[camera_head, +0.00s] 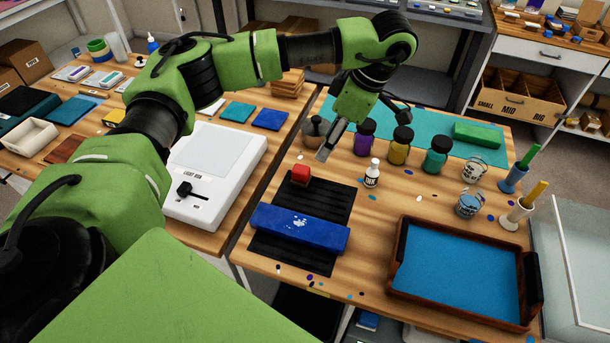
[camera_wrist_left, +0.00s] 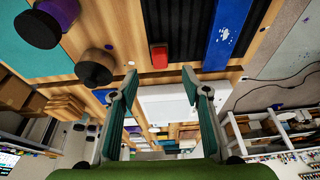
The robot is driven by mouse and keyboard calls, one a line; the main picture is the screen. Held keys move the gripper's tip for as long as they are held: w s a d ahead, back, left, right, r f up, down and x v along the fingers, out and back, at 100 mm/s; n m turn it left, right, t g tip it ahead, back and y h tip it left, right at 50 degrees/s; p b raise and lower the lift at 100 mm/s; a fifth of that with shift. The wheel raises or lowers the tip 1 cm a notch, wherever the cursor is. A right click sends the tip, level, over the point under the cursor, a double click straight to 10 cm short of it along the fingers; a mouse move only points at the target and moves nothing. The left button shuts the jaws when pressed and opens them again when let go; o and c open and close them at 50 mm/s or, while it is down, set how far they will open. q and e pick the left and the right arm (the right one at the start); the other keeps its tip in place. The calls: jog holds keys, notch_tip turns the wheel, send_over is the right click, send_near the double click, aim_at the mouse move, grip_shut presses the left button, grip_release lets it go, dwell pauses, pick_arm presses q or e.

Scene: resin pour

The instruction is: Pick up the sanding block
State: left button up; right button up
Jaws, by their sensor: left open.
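A small red block (camera_head: 300,174), which looks like the sanding block, sits near the back left corner of the black ribbed mat (camera_head: 338,196). My left gripper (camera_head: 326,150) is open and empty, above the table behind and slightly right of the red block. In the left wrist view, the red block (camera_wrist_left: 159,57) shows beyond the gap between the open fingertips (camera_wrist_left: 160,77), apart from both. A long blue bar (camera_head: 300,230) with white marks lies across the front of the mat. My right gripper is not in view.
A dark knobbed pot (camera_head: 314,130), a purple jar (camera_head: 363,138) and a white ink bottle (camera_head: 372,173) stand near the gripper. A white light box (camera_head: 214,175) is on the left table across a gap. A blue-lined tray (camera_head: 460,270) lies front right.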

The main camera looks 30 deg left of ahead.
pick_arm(q)
jog(key=a, duration=0.2)
send_over(301, 168)
jog(key=d, duration=0.2)
jog(key=shift+y, duration=0.3)
jog(key=f, duration=0.6)
jog(key=shift+w, duration=0.3)
jog(key=shift+a+f, duration=0.15)
jog(key=shift+f, duration=0.4)
jog(key=shift+s+a+f+p, duration=0.15)
jog(key=shift+f+p, duration=0.15)
jog(key=shift+p, duration=0.2)
jog(key=p+x, duration=0.1)
jog(key=x, duration=0.2)
jog(key=shift+a+f, duration=0.1)
jog(key=shift+f, duration=0.2)
jog(key=shift+s+a+f, duration=0.1)
jog(key=shift+f, duration=0.3)
jog(key=c, duration=1.2)
